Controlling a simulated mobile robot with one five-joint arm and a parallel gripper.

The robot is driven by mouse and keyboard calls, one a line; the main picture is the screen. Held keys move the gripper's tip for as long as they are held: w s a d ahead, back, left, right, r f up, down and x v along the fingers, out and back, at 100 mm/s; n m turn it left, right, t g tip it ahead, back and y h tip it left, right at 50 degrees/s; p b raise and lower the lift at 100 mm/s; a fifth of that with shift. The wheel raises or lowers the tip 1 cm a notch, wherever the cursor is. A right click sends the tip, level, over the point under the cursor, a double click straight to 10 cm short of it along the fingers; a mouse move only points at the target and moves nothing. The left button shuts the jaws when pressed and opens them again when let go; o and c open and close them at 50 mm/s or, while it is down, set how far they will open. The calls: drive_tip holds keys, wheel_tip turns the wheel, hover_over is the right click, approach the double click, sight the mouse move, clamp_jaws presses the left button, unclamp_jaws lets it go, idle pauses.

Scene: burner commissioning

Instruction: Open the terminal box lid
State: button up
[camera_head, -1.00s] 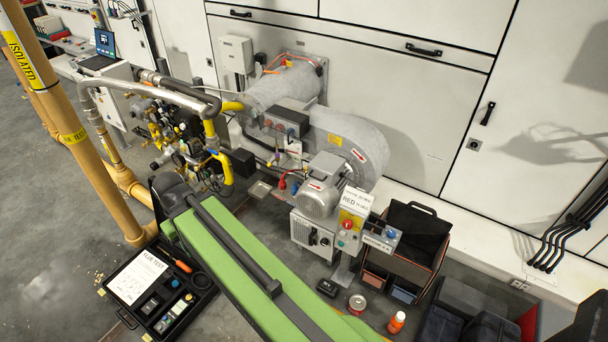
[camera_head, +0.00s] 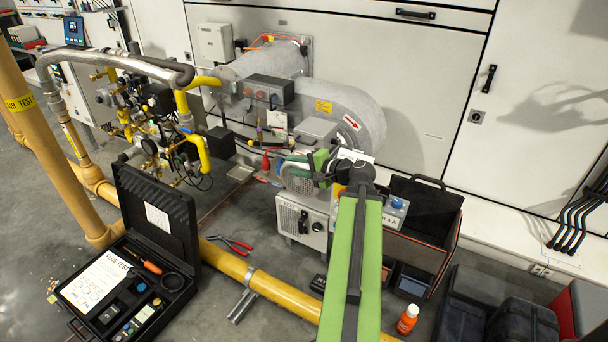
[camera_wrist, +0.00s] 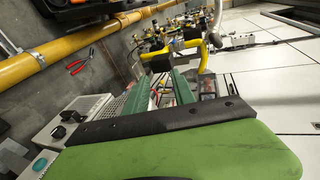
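The grey terminal box (camera_head: 316,130) sits on top of the blower motor in the head view, and its lid looks closed. The motor (camera_head: 297,180) is partly hidden by my arm. My gripper (camera_head: 322,163) is at the motor, just below and in front of the box. In the wrist view its two green fingers (camera_wrist: 160,88) stand apart with a gap between them and nothing clearly held. I cannot tell whether a finger touches the box or its lid. The box is not clearly made out in the wrist view.
The blower housing (camera_head: 350,115) is right behind the motor. A cabinet with a black knob (camera_head: 303,220) stands below. Yellow gas pipework (camera_head: 195,145) is to the left. A black tool bag (camera_head: 425,215) stands right. Red pliers (camera_head: 232,244) and an open case (camera_head: 155,215) lie on the floor.

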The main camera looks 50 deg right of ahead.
sight(305, 143)
drive_tip(key=s+d+m+t+h+b, duration=0.3)
drive_tip(key=s+d+m+h, duration=0.15)
drive_tip(key=s+d, duration=0.55)
drive_tip(key=w+d, duration=0.1)
drive_tip(key=w, duration=0.5)
drive_tip(key=w+d+f, duration=0.1)
drive_tip(key=w, duration=0.5)
drive_tip(key=w+d+b, duration=0.1)
drive_tip(key=w, duration=0.5)
drive_tip(key=shift+w+d+f, duration=0.25)
drive_tip(key=shift+w+f, duration=0.15)
clamp_jaws()
